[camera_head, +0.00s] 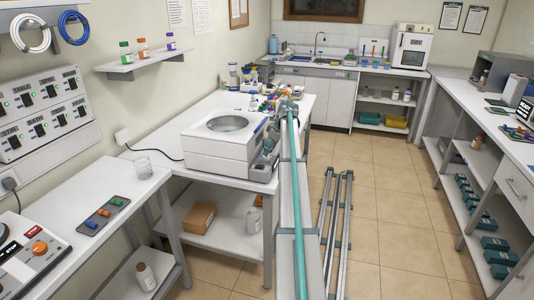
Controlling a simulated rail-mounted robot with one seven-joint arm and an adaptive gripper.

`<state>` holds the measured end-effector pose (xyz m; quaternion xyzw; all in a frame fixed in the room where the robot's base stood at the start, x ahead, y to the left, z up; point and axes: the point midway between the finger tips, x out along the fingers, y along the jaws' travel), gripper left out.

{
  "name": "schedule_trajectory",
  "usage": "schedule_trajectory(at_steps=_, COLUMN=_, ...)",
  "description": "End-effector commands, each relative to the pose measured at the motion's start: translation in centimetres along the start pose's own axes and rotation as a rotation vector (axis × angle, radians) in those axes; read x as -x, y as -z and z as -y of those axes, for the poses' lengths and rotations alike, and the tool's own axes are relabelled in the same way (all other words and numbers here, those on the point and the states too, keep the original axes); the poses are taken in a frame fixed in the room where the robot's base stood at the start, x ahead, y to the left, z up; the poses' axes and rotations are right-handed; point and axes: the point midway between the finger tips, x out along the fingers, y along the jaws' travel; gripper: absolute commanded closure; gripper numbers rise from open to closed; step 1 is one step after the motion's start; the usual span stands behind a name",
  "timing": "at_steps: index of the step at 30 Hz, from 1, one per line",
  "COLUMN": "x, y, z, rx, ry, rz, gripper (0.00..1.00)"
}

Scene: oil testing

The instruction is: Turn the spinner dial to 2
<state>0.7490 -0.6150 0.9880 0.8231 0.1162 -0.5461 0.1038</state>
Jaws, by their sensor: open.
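A white machine (217,152) with a round grey basin in its top stands on the middle left table. Its right side carries a small grey control area, too small to read. No label shows which device is the spinner, and I cannot read any dial setting. My gripper cannot be made out in this view.
A long pale beam with a teal bar (298,220) runs along the table's right edge. Floor rails (337,225) lie beside it.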

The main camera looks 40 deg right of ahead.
Motion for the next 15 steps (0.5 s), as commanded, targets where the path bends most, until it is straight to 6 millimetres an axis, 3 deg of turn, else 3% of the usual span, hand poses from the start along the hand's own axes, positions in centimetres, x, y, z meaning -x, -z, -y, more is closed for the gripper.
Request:
schedule_trajectory(at_steps=7, x=-2.9, y=0.1, z=0.0, rx=0.0, ry=0.0, rz=0.0, gripper=0.41)
schedule_trajectory(at_steps=15, x=-3.7, y=0.0, z=0.0, rx=0.0, ry=-0.001, rz=0.0, gripper=0.41)
